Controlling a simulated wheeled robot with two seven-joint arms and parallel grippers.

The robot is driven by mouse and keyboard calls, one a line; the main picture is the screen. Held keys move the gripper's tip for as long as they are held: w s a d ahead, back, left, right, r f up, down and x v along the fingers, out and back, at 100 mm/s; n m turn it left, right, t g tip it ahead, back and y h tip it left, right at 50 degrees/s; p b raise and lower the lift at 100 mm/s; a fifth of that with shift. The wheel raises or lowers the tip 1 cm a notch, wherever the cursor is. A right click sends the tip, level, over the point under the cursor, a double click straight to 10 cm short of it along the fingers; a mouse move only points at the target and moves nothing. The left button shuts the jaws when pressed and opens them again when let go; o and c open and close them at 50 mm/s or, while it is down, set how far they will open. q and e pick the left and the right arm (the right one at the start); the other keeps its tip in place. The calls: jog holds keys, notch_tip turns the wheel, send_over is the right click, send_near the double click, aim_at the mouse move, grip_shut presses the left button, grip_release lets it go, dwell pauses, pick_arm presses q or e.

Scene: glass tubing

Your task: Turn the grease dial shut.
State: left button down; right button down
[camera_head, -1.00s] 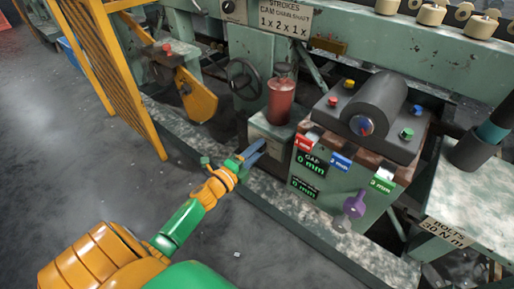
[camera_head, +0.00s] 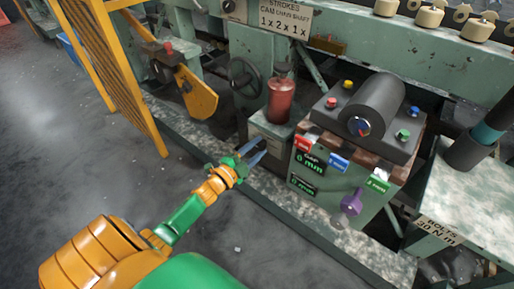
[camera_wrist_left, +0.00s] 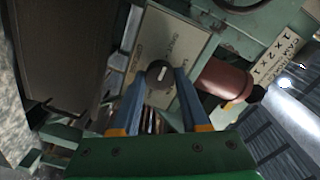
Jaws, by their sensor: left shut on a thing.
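The grease dial (camera_wrist_left: 160,73) is a dark round knob with a white pointer mark, set on a pale panel (camera_wrist_left: 172,38) with printed labels too small to read surely. In the left wrist view the mark points roughly up the picture. My left gripper (camera_wrist_left: 163,80) has its two blue fingers on either side of the knob and is shut on it. In the head view my left gripper (camera_head: 257,153) is at the low green box (camera_head: 268,128) under a red cylinder (camera_head: 281,101). The dial is hidden there. My right gripper is not in view.
The red cylinder also stands close by in the left wrist view (camera_wrist_left: 222,80). To the right are a grey-topped box with coloured buttons (camera_head: 365,125) and a purple lever (camera_head: 351,203). A handwheel (camera_head: 244,78) and yellow guard (camera_head: 112,70) are left. The floor (camera_head: 60,150) is clear.

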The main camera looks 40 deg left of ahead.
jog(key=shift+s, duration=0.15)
pick_arm(q)
jog(key=shift+c, duration=2.1)
grip_release()
jog(key=s+p, duration=0.1)
jog(key=s, duration=0.6)
jog(key=shift+a+p, duration=0.3)
jog(key=shift+p, duration=0.1)
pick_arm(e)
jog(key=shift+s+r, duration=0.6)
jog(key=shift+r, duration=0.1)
